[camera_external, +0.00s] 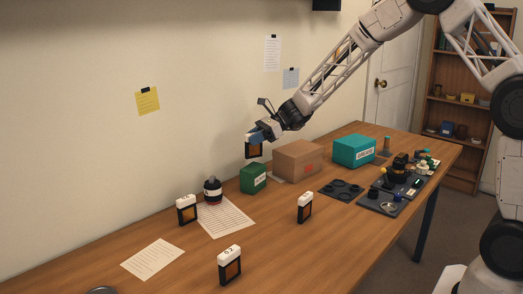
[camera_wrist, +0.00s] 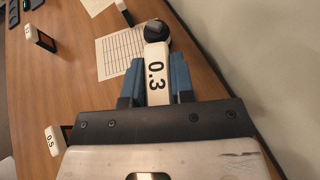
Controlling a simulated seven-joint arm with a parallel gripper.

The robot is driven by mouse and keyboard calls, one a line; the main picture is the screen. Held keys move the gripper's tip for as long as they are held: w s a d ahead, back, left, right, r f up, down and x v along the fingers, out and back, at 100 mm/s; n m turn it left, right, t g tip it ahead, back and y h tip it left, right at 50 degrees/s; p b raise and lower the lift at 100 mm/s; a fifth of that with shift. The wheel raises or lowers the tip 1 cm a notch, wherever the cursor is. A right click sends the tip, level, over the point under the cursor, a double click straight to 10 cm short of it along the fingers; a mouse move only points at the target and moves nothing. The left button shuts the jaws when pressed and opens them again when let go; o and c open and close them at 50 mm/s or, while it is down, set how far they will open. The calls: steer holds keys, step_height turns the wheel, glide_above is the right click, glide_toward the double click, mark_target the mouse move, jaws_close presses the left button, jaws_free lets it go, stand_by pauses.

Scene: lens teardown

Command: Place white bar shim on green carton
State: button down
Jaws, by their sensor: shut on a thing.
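My gripper (camera_external: 256,138) is shut on a white bar shim marked 0.3 (camera_wrist: 156,78). In the external view the held shim (camera_external: 253,150) hangs upright, with an orange window in a dark frame below its white bar. It is in the air, well apart from the table. The green carton (camera_external: 253,178) stands on the table near the wall, lower in the picture than the held shim, with a visible gap between them. I cannot make out the green carton in the wrist view.
Other white-topped shims stand on the table: one marked 0.2 (camera_external: 230,264), one at the middle (camera_external: 305,207), one at the left (camera_external: 187,209). A dark bottle (camera_external: 212,190) is left of the green carton. A brown box (camera_external: 297,161) and teal box (camera_external: 354,150) stand to its right.

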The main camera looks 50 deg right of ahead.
mark_target(253, 157)
steer(key=shift+w, duration=0.2)
steer(key=shift+f, duration=1.75)
steer(key=shift+f, duration=0.1)
steer(key=c, duration=1)
jaws_free()
steer(key=v, duration=1.2)
steer(key=shift+s, duration=0.1)
